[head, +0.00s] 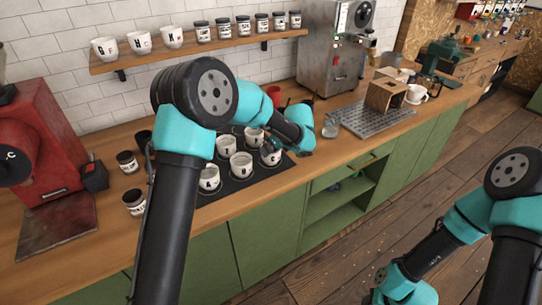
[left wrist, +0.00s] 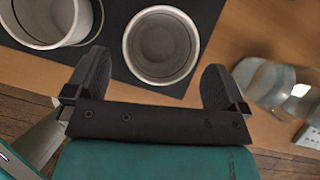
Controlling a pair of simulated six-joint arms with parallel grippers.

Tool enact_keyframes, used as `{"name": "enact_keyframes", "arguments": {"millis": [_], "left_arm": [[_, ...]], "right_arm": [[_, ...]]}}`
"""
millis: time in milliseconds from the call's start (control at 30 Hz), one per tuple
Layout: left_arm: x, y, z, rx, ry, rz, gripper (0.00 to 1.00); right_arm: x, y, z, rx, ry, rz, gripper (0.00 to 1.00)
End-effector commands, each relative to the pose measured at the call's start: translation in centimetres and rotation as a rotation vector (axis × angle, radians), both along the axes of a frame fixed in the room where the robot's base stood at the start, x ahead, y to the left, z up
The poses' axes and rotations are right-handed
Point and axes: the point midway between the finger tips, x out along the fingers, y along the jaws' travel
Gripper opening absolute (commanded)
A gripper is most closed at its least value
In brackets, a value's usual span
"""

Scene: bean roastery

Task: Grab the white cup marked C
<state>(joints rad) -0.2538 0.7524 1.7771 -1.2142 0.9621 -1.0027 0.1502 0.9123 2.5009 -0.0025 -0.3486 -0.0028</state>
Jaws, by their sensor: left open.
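Several white cups with dark letters stand on a black mat (head: 240,186) on the counter. In the left wrist view a white cup (left wrist: 161,46) stands upright and empty between the spread fingers of my left gripper (left wrist: 158,86). The gripper is open, with the cup a little ahead of its palm. Another white cup (left wrist: 48,20) is beside the left finger.
A glass jar (head: 331,129) stands just right of the mat; it also shows in the left wrist view (left wrist: 276,84). A metal drip tray (head: 372,122) and a wooden box (head: 386,95) are farther right. A shelf (head: 200,49) above holds cups and jars.

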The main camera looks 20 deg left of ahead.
Motion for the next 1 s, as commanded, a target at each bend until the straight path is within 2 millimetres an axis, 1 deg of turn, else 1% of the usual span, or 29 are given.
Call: {"name": "enact_keyframes", "arguments": {"millis": [167, 300, 433, 933, 1000], "left_arm": [[0.5, 0.8, -1.5, -0.001, 0.003, 0.002, 1.0], [1.0, 1.6, -3.3, 0.001, 0.003, 0.002, 1.0], [1.4, 2.1, -4.2, 0.0, 0.001, 0.001, 1.0], [1.5, 2.2, -4.3, 0.0, 0.0, 0.0, 1.0], [1.5, 2.2, -4.3, 0.0, 0.0, 0.0, 0.94]], "right_arm": [[0.0, 0.0, 0.0, 0.0, 0.0, 0.0, 0.43], [0.0, 0.0, 0.0, 0.0, 0.0, 0.0, 0.43], [0.0, 0.0, 0.0, 0.0, 0.0, 0.0, 0.43], [0.0, 0.0, 0.0, 0.0, 0.0, 0.0, 0.43], [0.0, 0.0, 0.0, 0.0, 0.0, 0.0, 0.43]]}}
